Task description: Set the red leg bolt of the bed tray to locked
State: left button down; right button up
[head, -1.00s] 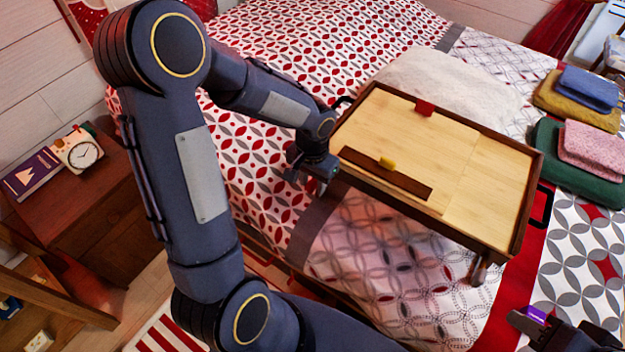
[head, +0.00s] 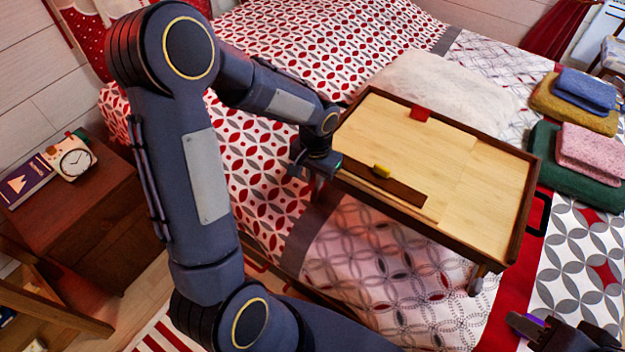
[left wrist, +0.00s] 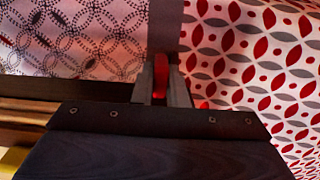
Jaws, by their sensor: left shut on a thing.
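The wooden bed tray (head: 490,180) stands on the bed with a dark rim and a pale top. My left gripper (head: 318,172) is at the tray's near left corner, beside and below its rim. In the left wrist view the fingers (left wrist: 162,90) are shut on a small red piece, the red leg bolt (left wrist: 161,72), seen between them. In the head view my gripper hides this bolt, so its setting cannot be told. My right gripper (head: 540,325) is at the bottom right, away from the tray; its jaws are not clear.
A red block (head: 421,113) is on the tray's back edge, and a yellow block (head: 382,171) sits on a dark strip. A white pillow (head: 440,90) lies behind the tray, folded towels (head: 590,150) to the right. A nightstand (head: 100,210) with a clock (head: 75,162) stands left.

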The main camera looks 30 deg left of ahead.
pick_arm(q)
jog(key=shift+r, duration=0.1)
jog(key=c, duration=1.4)
grip_release()
jog(key=shift+c, duration=0.2)
notch_tip(320, 180, up, 8)
jog(key=shift+f, duration=0.1)
